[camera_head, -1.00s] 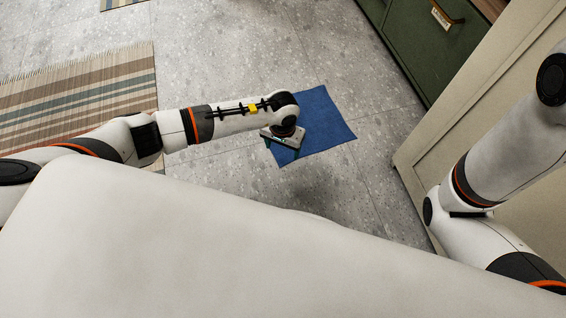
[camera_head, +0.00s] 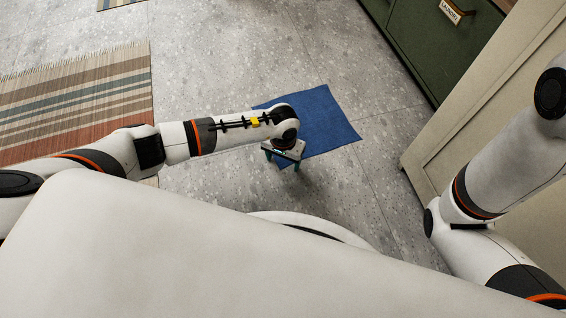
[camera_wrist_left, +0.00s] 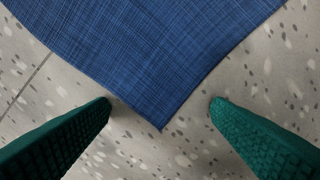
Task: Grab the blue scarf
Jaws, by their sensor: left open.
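The blue scarf (camera_head: 325,118) lies flat on the grey speckled floor in the head view, partly covered by my left wrist. In the left wrist view the scarf (camera_wrist_left: 160,50) fills the upper middle, and one corner points down between the fingers. My left gripper (camera_head: 282,166) is open and empty at the scarf's near left edge. Its two green fingertips (camera_wrist_left: 160,103) stand apart on either side of the corner in the wrist view. I cannot tell their height above the floor. My right arm shows at the right, but its gripper is out of view.
A striped rug (camera_head: 80,105) lies at the left, and part of another rug (camera_head: 118,3) shows at the top. A green drawer cabinet (camera_head: 425,45) and a beige cabinet (camera_head: 440,140) stand at the right. Bare floor surrounds the scarf.

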